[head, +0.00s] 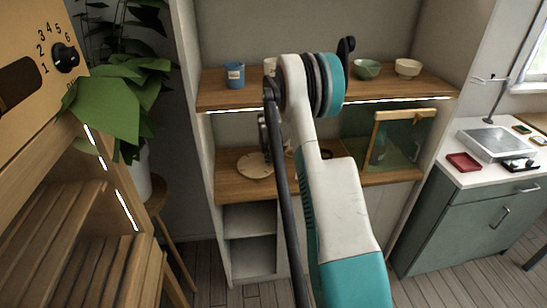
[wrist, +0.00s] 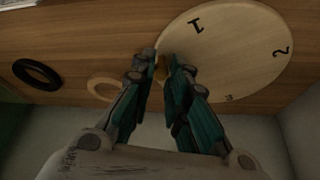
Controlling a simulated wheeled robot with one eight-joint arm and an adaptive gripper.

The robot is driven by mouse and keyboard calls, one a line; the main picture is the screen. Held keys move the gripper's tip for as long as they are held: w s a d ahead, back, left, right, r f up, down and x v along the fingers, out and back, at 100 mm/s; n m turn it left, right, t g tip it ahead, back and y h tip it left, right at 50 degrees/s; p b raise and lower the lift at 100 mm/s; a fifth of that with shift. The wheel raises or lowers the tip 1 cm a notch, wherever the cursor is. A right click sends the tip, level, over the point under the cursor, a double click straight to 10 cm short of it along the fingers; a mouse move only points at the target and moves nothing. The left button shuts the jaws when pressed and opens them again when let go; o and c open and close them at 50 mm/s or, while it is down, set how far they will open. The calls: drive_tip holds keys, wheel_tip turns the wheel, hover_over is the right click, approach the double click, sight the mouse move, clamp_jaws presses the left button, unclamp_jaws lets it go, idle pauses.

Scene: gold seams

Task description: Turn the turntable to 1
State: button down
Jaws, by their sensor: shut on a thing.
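The turntable is a pale round wooden disc (wrist: 235,60) on a wooden shelf in the wrist view. It bears a dark 1 near its upper left, a 2 at its right and a small unclear mark near its lower edge. A small brown peg (wrist: 162,68) stands at its left rim. My gripper (wrist: 166,66) is shut on the peg, with its fingers either side of it. In the head view the turntable (head: 255,166) lies on the middle shelf, partly hidden by my arm. My gripper is mostly hidden there.
A black ring (wrist: 37,74) and a wooden ring (wrist: 104,89) lie left of the turntable. The upper shelf (head: 215,98) is close above, with a blue cup (head: 235,76) and bowls. A wood-framed glass panel (head: 400,145) stands right of my arm.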

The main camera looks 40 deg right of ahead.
sight(271, 169)
drive_tip(key=shift+s+a+m+g+h, duration=0.35)
drive_tip(key=shift+a+m, duration=0.45)
drive_tip(key=shift+m, duration=0.4)
drive_tip(key=shift+s+a+m+g, duration=0.25)
drive_tip(key=shift+a+m+g, duration=0.55)
drive_tip(key=shift+m, duration=0.8)
drive_tip(key=shift+a, duration=0.2)
drive_tip(key=c, duration=1.5)
unclamp_jaws()
drive_tip(key=shift+c, duration=0.2)
drive_tip(key=v, duration=0.3)
drive_tip(key=s+a, duration=0.1)
drive_tip(key=a, duration=0.6)
drive_tip(key=s+a, duration=0.1)
drive_tip(key=a, duration=0.3)
drive_tip(key=shift+s+a, duration=0.35)
drive_tip(key=shift+a, duration=0.05)
